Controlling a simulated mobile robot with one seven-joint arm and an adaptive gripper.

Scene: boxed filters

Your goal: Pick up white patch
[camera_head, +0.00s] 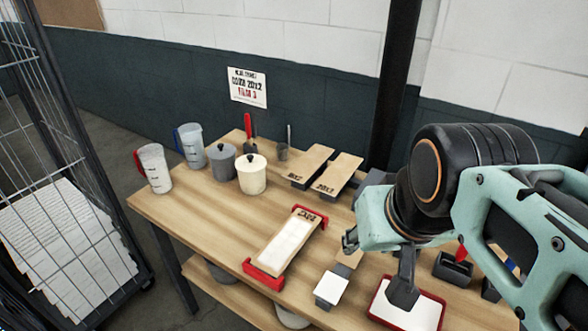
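A small white square patch (330,288) lies on a small block near the front edge of the wooden table. A longer white sheet (285,243) lies on a wooden board between red end holders. My gripper (378,266) is above the table's front right, to the right of and above the small white patch. Its two grey fingers appear spread apart, with nothing visible between them. One finger hangs in front of a red-rimmed white tray (436,318) and hides part of it. Whether that finger touches the tray cannot be told.
Two measuring jugs (154,168) and two lidded pots (252,174) stand at the table's back left. Two labelled wooden boards (311,165) lie at the back. A dark post (395,85) rises behind the table. A wire cage (70,200) stands left. The table's left front is clear.

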